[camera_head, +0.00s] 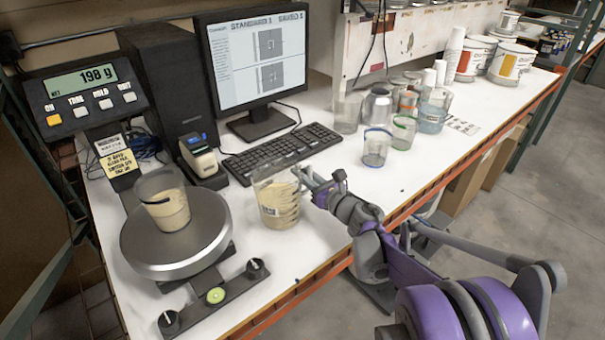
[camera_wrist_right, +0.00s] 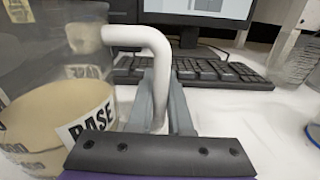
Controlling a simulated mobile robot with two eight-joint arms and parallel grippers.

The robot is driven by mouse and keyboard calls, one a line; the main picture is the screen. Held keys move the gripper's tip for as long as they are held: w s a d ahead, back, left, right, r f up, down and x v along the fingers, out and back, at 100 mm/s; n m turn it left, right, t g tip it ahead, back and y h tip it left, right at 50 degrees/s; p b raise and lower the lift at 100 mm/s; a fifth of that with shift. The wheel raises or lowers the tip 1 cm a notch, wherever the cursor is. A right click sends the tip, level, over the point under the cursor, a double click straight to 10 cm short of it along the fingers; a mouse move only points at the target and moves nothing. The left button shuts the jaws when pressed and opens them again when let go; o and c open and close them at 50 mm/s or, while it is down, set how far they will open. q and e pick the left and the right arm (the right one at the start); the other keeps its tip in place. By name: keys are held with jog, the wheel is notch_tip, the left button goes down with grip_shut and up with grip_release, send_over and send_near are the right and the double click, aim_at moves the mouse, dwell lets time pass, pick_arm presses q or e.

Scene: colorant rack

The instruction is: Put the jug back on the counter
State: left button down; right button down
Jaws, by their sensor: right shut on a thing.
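The jug (camera_head: 279,203) is clear, with a pale cream liquid inside and a label reading "BASE" that shows in the right wrist view (camera_wrist_right: 92,126). It appears upright at the counter, right of the scale; I cannot tell whether its base touches the surface. My right gripper (camera_head: 305,183) is shut on the jug's handle (camera_wrist_right: 150,60), which sits between its fingers (camera_wrist_right: 160,110). The white counter (camera_head: 335,242) runs along the wall. My left gripper is not in view.
A round scale (camera_head: 175,250) holds a beaker of cream liquid (camera_head: 168,208); its display (camera_head: 82,80) reads 198 g. A keyboard (camera_head: 280,152) and monitor (camera_head: 262,60) stand behind the jug. Empty beakers (camera_head: 376,148) stand to the right. The counter's front edge has an orange rail (camera_head: 440,190).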

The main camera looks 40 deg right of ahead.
jog(key=c, duration=1.3)
grip_release()
jog(key=shift+f, duration=0.15)
jog(key=o, duration=0.5)
jog(key=shift+c, duration=0.2)
jog(key=shift+r, duration=0.3)
jog(key=s, duration=1.2)
jog(key=shift+d+f, duration=0.1)
jog(key=shift+d, duration=0.3)
